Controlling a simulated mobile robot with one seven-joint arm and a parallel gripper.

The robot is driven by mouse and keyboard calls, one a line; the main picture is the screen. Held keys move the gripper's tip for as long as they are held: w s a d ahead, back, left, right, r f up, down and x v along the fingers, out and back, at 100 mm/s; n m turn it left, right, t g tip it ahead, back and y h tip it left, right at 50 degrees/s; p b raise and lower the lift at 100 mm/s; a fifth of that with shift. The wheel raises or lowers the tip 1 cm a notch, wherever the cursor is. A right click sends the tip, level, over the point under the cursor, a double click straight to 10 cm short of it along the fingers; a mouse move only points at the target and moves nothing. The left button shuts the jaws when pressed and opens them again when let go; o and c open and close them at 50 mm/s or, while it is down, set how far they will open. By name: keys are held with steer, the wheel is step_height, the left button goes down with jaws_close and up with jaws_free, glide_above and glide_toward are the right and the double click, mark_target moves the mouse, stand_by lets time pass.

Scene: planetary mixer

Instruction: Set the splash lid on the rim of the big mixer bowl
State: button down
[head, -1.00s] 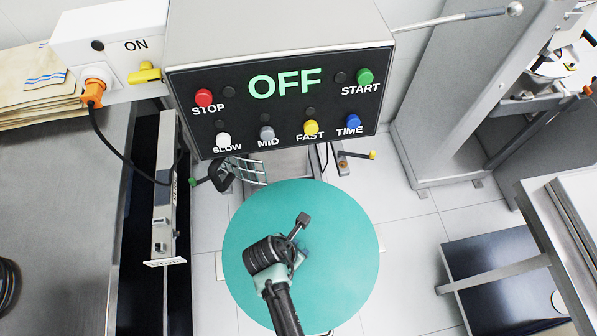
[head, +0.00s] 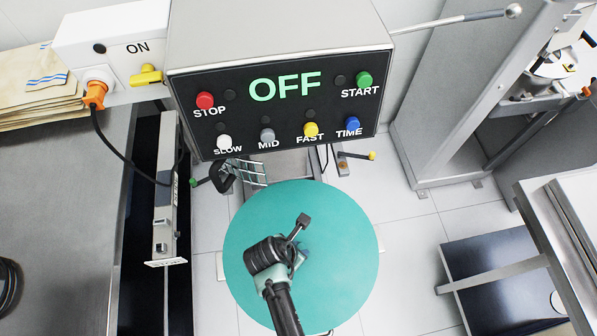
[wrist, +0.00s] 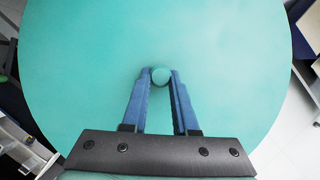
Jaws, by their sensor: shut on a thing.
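The splash lid (head: 345,235) is a flat teal disc below the mixer's control box in the head view. It fills most of the wrist view (wrist: 230,60). My gripper (wrist: 160,78) is shut on the lid's small round knob (wrist: 160,76), with a blue finger on each side of it. In the head view my arm hides part of the lid's middle, and the fingertips are hidden there. The big mixer bowl is not visible; the lid covers the area below it. I cannot tell whether the lid touches a rim.
The mixer's control box (head: 285,85) reads OFF and overhangs just behind the lid. A steel counter (head: 60,220) stands left, a dark-topped stand (head: 500,275) right. Tiled floor lies between.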

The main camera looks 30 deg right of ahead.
steer(key=c, duration=0.6)
jaws_free()
steer(key=v, duration=1.3)
steer(key=shift+b, duration=0.45)
